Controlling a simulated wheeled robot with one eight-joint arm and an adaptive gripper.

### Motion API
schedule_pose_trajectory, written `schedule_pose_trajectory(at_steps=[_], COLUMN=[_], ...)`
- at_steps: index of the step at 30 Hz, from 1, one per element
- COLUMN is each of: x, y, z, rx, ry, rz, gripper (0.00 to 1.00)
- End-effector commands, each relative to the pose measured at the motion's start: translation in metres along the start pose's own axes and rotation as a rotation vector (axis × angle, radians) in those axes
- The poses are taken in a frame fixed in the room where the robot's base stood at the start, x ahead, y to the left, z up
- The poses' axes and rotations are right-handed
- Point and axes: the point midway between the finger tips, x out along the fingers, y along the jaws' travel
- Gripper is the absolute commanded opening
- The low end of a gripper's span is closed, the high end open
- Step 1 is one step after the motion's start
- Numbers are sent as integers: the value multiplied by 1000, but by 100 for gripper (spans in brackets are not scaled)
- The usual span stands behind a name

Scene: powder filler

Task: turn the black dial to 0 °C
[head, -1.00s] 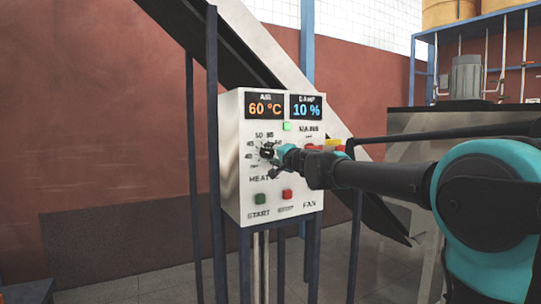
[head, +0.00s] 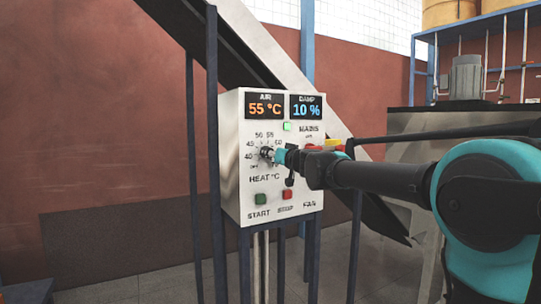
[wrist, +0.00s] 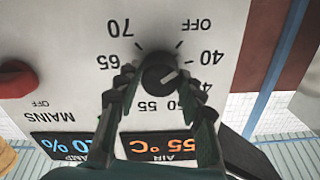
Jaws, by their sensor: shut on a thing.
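The black dial (wrist: 160,72) is on the front of the white control panel (head: 232,170), above the HEAT °C label. In the upside-down wrist view its printed marks run from OFF through 40 to 70, and no 0 shows among them. A pale line marks the dial's face; its exact setting is hard to read. The AIR display (head: 264,106) reads 55 °C. My gripper (wrist: 161,80) is shut on the dial, one finger on each side. In the head view my gripper (head: 268,154) partly covers the dial and the marks to its right.
The DAMP display (head: 306,106) reads 10 %. A red knob (wrist: 16,80) is by the MAINS label. A green START button (head: 260,200) and a red STOP button (head: 287,195) sit below the dial. A dark railing post (head: 213,160) stands left of the panel.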

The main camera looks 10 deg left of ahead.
Motion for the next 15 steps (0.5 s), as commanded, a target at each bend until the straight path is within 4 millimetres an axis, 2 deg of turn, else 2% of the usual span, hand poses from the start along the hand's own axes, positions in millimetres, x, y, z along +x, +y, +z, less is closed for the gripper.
schedule_pose_trajectory(at_steps=[6,15], x=[0,0], y=[0,0], z=[1,1], rx=[-146,-256], ry=[0,0], rz=[0,0], gripper=[9,9])
